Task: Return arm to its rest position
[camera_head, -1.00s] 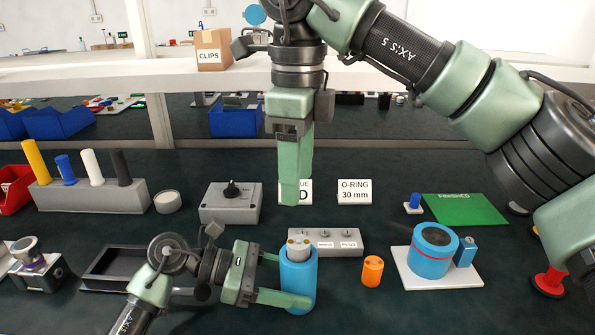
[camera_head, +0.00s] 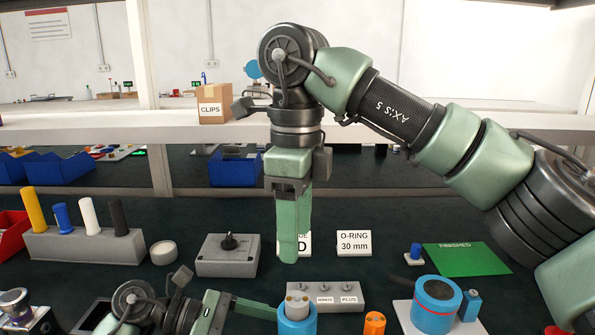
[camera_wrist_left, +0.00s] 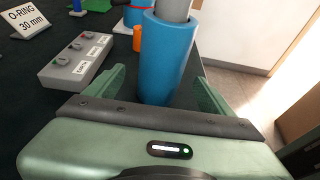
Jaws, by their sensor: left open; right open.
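My right arm reaches in from the right. Its gripper (camera_head: 289,215) hangs pointing down above the bench, in front of a partly hidden label card, and holds nothing that I can see. My left gripper (camera_head: 262,315) is low in the head view, beside a blue cylinder (camera_head: 297,325) with a grey top. In the left wrist view, the open left fingers (camera_wrist_left: 158,88) stand on either side of the blue cylinder (camera_wrist_left: 165,58), with a visible gap at the left finger. Whether the right finger touches it I cannot tell.
A grey box with a knob (camera_head: 228,256), a grey terminal block (camera_head: 325,297) and an orange cylinder (camera_head: 374,324) stand nearby. A blue round part (camera_head: 436,305) is at right, before a green mat (camera_head: 466,259). A shelf with a CLIPS box (camera_head: 214,104) runs behind.

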